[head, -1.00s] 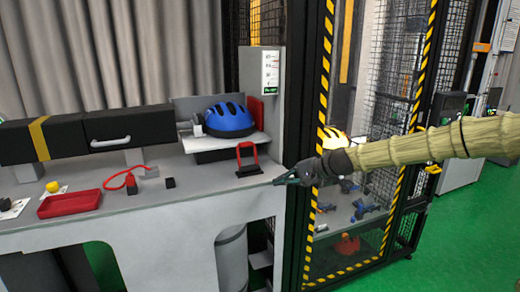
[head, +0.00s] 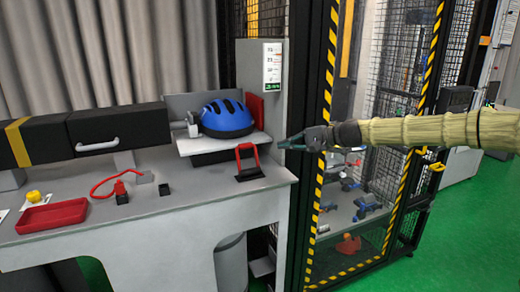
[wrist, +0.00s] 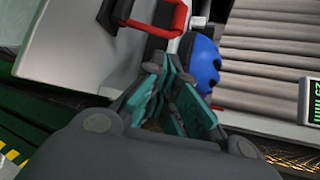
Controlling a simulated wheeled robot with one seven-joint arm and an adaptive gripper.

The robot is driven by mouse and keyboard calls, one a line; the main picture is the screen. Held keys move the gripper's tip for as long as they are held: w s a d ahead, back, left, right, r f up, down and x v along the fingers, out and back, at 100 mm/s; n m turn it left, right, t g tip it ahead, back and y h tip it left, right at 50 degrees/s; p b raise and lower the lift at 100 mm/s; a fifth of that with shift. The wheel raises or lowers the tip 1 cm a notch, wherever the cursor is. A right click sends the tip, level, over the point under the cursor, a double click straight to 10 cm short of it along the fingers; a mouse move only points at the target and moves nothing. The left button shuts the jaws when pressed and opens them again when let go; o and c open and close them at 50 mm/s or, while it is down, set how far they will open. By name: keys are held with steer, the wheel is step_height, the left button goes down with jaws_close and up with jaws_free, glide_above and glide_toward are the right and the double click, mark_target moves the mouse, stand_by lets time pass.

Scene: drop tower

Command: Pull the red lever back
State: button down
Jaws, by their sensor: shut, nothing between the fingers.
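The red lever (head: 247,148) is a U-shaped red handle on a black base, upright on the right part of the grey workbench (head: 120,240). In the wrist view the red lever (wrist: 157,31) is at the top, beyond the fingertips. My gripper (head: 284,145) comes in from the right and is a short way to the right of the lever, apart from it. In the wrist view my gripper (wrist: 172,85) has its teal fingers closed with nothing between them.
A blue helmet (head: 227,117) sits on a white platform (head: 255,139) behind the lever. A grey post (head: 262,85) with a small panel stands behind. The yellow-black striped cage (head: 325,110) stands right of the bench. A red tray (head: 50,217) lies at left.

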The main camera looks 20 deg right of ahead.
steer(key=shift+p+x, duration=0.5)
steer(key=shift+x, duration=1.5)
steer(key=shift+p+x, duration=0.6)
steer(key=shift+x, duration=2.1)
steer(key=shift+w+f, duration=0.1)
steer(key=shift+w, duration=0.05)
steer(key=shift+a, duration=0.1)
